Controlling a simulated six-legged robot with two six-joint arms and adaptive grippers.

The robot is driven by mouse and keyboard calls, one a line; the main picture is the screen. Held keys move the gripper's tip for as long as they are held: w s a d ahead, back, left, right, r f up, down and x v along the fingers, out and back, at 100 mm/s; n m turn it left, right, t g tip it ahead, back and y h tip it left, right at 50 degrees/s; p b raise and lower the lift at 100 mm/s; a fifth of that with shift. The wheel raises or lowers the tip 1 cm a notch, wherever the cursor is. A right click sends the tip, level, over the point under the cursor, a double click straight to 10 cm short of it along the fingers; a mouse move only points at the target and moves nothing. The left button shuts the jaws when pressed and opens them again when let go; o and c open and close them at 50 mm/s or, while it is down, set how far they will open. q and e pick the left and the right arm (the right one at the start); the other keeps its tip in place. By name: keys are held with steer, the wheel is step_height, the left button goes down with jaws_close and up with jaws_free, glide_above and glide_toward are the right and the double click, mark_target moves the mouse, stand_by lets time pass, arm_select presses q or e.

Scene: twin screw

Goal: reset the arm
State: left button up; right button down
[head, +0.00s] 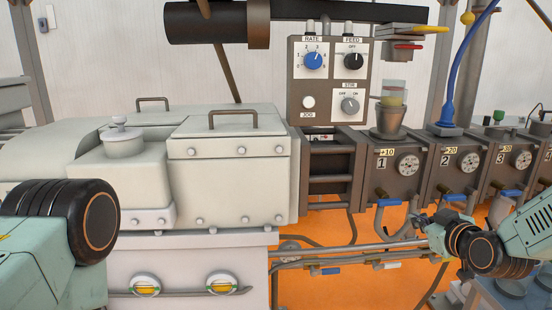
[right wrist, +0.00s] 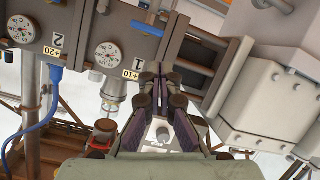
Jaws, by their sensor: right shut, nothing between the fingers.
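My right gripper (head: 422,222) is in the lower right of the head view, in front of the grey barrel units marked 1 and 2. Its fingers are shut and empty. In the right wrist view the gripper (right wrist: 160,72) shows with its dark fingers together, and the machine behind them appears upside down. It looks apart from the machine, though the exact gap is hard to judge. Of my left arm only a link with a dark joint shows at the left edge of the head view; its gripper is out of view.
A control panel (head: 328,80) with RATE, FEED and STIR knobs stands above the barrel. A white housing (head: 232,165) fills the middle left. Steel pipes (head: 350,248) run low over the orange floor.

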steer(key=s+a+f+m+g+b, duration=0.1)
steer(key=s+a+f+m+g, duration=0.25)
steer(key=s+f, duration=0.65)
steer(key=s+a+f+m+g+b, duration=0.1)
steer(key=s+a+f+m+g, duration=0.2)
steer(key=s+f, duration=0.65)
arm_select(q)
step_height(320, 180, down, 6)
steer(key=b, duration=0.4)
steer(key=shift+f, duration=0.15)
arm_select(e)
steer(key=s+a+f+g, duration=0.1)
steer(key=s+f+g, duration=0.3)
steer(key=s+f, duration=0.4)
steer(key=s+a+f+n+g+h, duration=0.1)
steer(key=s+a+f+g, duration=0.1)
steer(key=s+f, duration=0.7)
steer(key=s+g, duration=0.1)
steer(key=s, duration=0.7)
steer(key=shift+a+g, duration=0.2)
steer(key=shift+g, duration=0.15)
arm_select(q)
steer(key=shift+o, duration=0.4)
arm_select(e)
steer(key=shift+r+n, duration=0.1)
steer(key=shift+n, duration=0.15)
